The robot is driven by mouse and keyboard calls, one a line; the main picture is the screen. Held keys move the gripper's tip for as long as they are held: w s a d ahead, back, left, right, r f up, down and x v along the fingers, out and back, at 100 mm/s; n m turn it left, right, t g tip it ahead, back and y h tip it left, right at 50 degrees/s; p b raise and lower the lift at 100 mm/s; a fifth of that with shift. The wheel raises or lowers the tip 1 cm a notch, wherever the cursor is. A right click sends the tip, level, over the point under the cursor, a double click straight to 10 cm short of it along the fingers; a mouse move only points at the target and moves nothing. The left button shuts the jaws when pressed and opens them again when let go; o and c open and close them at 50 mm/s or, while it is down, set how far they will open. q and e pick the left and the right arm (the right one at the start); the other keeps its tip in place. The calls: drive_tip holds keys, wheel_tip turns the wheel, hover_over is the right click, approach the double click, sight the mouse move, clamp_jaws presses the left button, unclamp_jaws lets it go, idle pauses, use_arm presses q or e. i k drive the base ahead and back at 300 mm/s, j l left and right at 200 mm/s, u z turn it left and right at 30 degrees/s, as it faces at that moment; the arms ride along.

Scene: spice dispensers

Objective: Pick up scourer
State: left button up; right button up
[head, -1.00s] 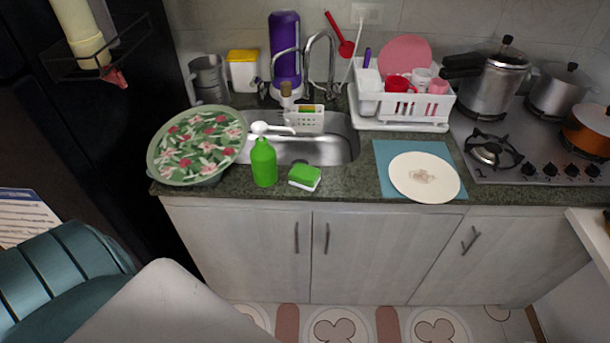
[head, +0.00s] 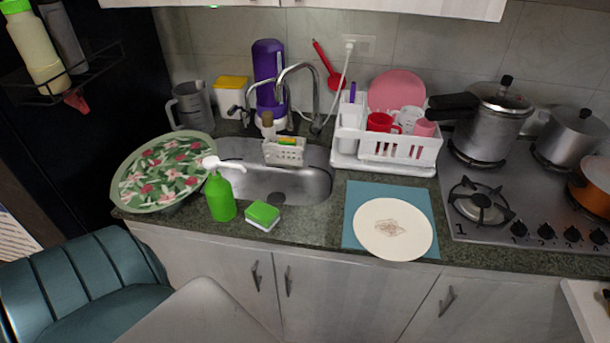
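A scourer (head: 262,216), green on top with a pale underside, lies on the dark green counter at the sink's front edge. It is just right of a green soap bottle (head: 220,197) with a white pump. A small white basket (head: 284,152) at the back of the sink holds something yellow and green, too small to tell. Neither of my grippers is in the head view.
A floral tray (head: 165,172) lies left of the bottle. A white plate (head: 392,229) on a blue mat (head: 352,203) is to the right. A dish rack (head: 385,144), faucet (head: 313,90) and stove (head: 540,213) stand farther back or right. A teal chair (head: 85,280) and a pale tabletop (head: 205,315) are in front.

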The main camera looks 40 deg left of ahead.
sight(262, 215)
drive_tip(key=i+l+u, duration=0.15)
drive_tip(key=u, duration=0.25)
drive_tip(key=i+l+u, duration=0.15)
drive_tip(key=u, duration=0.25)
drive_tip(key=l+u, duration=0.4)
drive_tip(key=j+u, duration=0.1)
drive_tip(key=u, duration=0.4)
drive_tip(key=i+l, duration=0.05)
